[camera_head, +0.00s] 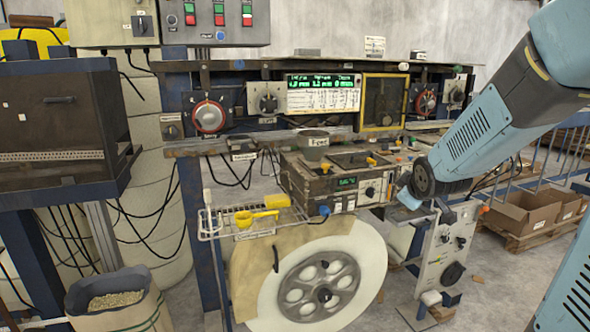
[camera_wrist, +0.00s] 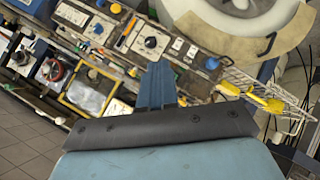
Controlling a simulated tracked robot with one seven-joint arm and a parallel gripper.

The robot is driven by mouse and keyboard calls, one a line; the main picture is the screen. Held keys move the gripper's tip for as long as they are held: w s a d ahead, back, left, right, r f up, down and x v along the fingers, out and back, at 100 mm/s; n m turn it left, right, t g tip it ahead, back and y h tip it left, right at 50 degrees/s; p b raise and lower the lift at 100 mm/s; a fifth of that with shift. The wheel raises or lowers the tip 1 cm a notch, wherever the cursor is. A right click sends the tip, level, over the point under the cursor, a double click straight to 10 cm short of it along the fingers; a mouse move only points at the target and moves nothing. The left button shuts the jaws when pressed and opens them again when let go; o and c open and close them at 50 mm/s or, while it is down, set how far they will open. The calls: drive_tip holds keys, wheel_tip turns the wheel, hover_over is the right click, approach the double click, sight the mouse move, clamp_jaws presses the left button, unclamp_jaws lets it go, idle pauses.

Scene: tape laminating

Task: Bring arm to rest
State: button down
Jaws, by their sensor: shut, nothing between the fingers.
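My gripper (camera_wrist: 156,82) shows in the wrist view as two dark blue fingers side by side, shut with nothing between them. It points out over the workbench machine and touches nothing that I can make out. In the head view my arm reaches in from the upper right, its wrist end in front of the right part of the control box (camera_head: 345,185). The fingers are hard to make out there.
A wire basket (camera_head: 212,226) with a yellow scoop (camera_head: 257,217) hangs above a large tape reel (camera_head: 318,285). A grey panel (camera_head: 443,255) stands below my wrist. A sack of pellets (camera_head: 118,302) is at lower left. Cardboard boxes (camera_head: 522,214) lie on a pallet at right, with open floor nearby.

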drive_tip(key=s+a+r+m+g, duration=0.1)
drive_tip(key=s+r+m, duration=0.1)
drive_tip(key=s, duration=0.6)
drive_tip(key=s+a+r+m+g, duration=0.2)
drive_tip(key=s+m, duration=0.2)
drive_tip(key=s, duration=0.5)
drive_tip(key=s+a+r+m+g, duration=0.1)
drive_tip(key=s+r+m+g, duration=0.1)
drive_tip(key=s, duration=0.6)
drive_tip(key=shift+s+a+r+m+y, duration=0.3)
drive_tip(key=shift+a+r+m+y, duration=0.1)
drive_tip(key=shift+r, duration=0.05)
